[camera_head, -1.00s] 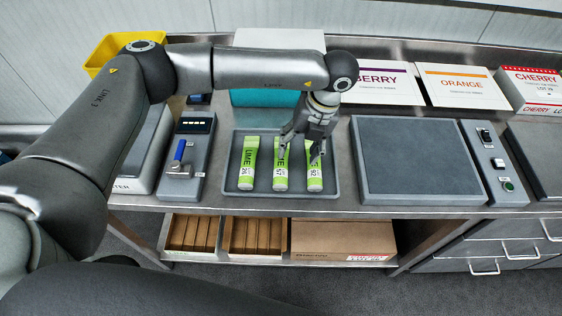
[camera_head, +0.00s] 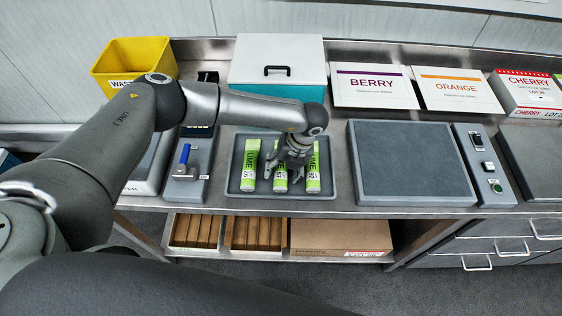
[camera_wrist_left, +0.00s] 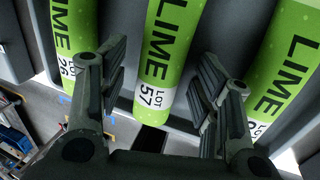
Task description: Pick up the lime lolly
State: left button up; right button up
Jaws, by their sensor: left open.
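Three green lime lollies lie side by side in a grey tray (camera_head: 233,187): the left lolly (camera_head: 249,165), the middle lolly (camera_head: 280,181) and the right lolly (camera_head: 314,172). My left gripper (camera_head: 283,173) is open above the middle lolly and covers part of it. In the left wrist view, the middle lolly (camera_wrist_left: 165,60), marked LOT 57, lies between the two open fingers. The left lolly (camera_wrist_left: 74,30), marked 26, and the right lolly (camera_wrist_left: 290,60) lie outside them. No finger clearly grips a lolly. My right gripper is not in view.
A flat grey plate (camera_head: 410,165) and a control panel (camera_head: 486,165) are right of the tray. A lever unit (camera_head: 187,165) is on its left. Behind stand a yellow waste bin (camera_head: 133,62), a teal cool box (camera_head: 278,85) and flavour boxes (camera_head: 374,87).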

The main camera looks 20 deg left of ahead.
pick_arm(q)
jog(key=shift+f, duration=0.1)
jog(key=shift+c, duration=0.4)
jog(key=c, duration=1.1)
jog(key=shift+o, duration=0.2)
